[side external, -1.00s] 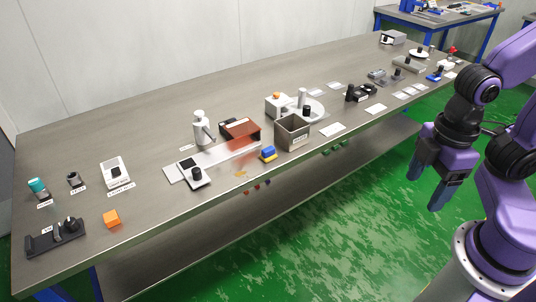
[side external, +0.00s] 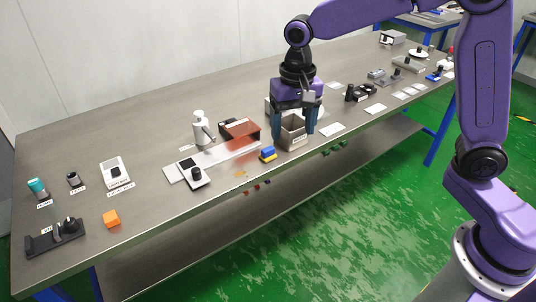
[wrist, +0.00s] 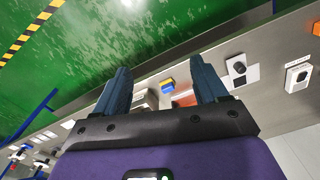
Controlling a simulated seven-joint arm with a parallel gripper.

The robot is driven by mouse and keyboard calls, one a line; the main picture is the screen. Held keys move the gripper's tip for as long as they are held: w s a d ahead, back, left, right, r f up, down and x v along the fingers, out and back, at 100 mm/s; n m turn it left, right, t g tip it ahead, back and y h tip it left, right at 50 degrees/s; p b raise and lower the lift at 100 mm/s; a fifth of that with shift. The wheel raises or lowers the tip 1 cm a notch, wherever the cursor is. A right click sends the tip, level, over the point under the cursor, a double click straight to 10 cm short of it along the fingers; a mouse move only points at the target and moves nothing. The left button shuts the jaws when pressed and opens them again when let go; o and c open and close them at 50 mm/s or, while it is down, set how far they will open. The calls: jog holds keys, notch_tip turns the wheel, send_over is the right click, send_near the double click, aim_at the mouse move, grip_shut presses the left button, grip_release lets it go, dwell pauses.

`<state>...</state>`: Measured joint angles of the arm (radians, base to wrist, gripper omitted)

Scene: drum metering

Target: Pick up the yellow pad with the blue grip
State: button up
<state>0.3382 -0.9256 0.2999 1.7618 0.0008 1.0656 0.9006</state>
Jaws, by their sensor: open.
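The yellow pad with the blue grip (side external: 268,153) sits on the table near its front edge, just left of the grey open box. The blue grip is on top and the yellow pad is below. My gripper (side external: 293,140) is open and empty, to the right of the pad, with its fingers in front of and around the view of the grey box. In the wrist view the pad (wrist: 168,86) shows small between the two spread fingertips (wrist: 160,82), some way beyond them.
The grey box (side external: 292,131) stands right beside the pad. A white board with a reddish smear (side external: 238,150) and a black-knobbed device (side external: 196,176) lie to the left. A white pump bottle (side external: 199,128) stands behind. An orange cube (side external: 111,219) is farther left.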

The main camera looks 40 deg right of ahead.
jog(key=w+d+f+m, duration=0.1)
jog(key=w+f+m, duration=0.1)
jog(key=w+m, duration=0.7)
jog(key=m, duration=0.5)
send_over(268, 149)
notch_tip(268, 149, down, 16)
jog(key=shift+s+f, duration=0.1)
jog(key=shift+w+f, duration=0.15)
jog(key=shift+f, duration=1.2)
jog(key=shift+w+f, duration=0.1)
jog(key=shift+f, duration=1.25)
jog(key=c, duration=1.1)
